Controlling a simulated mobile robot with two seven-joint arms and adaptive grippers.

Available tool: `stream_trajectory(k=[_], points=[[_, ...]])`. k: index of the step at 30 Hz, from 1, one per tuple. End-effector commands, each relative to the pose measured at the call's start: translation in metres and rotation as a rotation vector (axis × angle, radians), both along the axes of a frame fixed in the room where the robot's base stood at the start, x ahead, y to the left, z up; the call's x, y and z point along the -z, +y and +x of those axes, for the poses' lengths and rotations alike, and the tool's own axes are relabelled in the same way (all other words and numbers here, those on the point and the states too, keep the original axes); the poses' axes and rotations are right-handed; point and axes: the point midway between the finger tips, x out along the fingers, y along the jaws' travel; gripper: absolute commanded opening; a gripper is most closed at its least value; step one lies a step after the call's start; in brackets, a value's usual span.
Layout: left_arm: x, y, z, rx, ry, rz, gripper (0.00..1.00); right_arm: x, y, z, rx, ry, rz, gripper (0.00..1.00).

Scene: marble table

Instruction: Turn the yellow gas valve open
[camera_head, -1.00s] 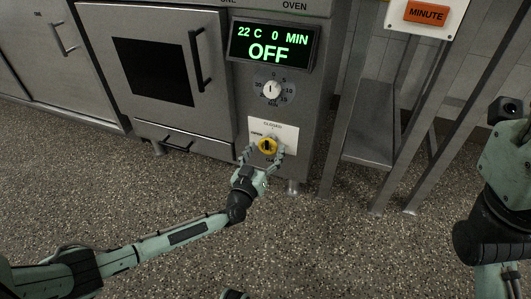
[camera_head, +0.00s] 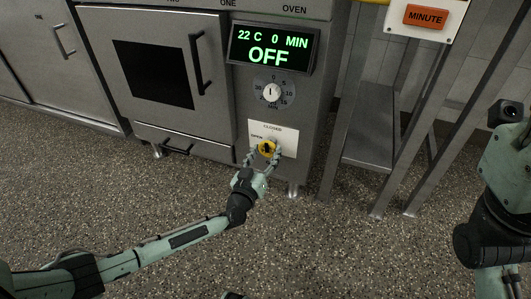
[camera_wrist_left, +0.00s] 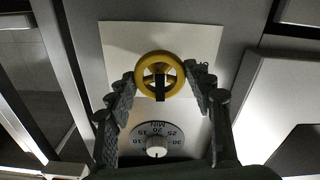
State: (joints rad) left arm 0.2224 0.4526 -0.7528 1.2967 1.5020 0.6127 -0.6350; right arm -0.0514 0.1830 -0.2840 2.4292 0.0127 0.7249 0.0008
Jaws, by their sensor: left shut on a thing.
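The yellow gas valve (camera_head: 266,149) is a small round wheel with a black bar, on a white plate (camera_head: 287,145) low on the oven front. The plate reads CLOSED above the wheel and OPEN at its left. The black bar points up toward CLOSED. My left gripper (camera_head: 265,157) is shut on the wheel, a finger on each side. In the left wrist view the wheel (camera_wrist_left: 159,74) sits between the fingertips (camera_wrist_left: 160,80), upside down, with the bar pointing down toward the timer dial. My right arm shows at the right edge, but its gripper is out of view.
A timer knob (camera_head: 271,92) and a display (camera_head: 271,48) reading 22 C, 0 MIN, OFF are above the valve. The oven door (camera_head: 155,70) is at the left. The floor in front is open.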

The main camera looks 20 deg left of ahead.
Motion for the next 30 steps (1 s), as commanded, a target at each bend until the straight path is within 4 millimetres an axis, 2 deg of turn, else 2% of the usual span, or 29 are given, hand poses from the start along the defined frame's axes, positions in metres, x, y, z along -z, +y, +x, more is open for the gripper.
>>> stream_trajectory(k=[8,17,30], points=[[0.0007,-0.0003,-0.0010,-0.001,0.009,-0.189,0.23,0.0002,-0.0010,-0.0007,-0.001,0.008,0.007,0.40],[0.0017,-0.0001,-0.0010,-0.002,0.018,-0.471,0.23,0.0045,-0.0015,0.0017,-0.001,0.022,0.016,0.40],[0.0017,0.0001,-0.0008,-0.002,0.032,-0.888,0.23,0.0007,0.0007,0.0014,0.000,0.003,0.000,0.40]])
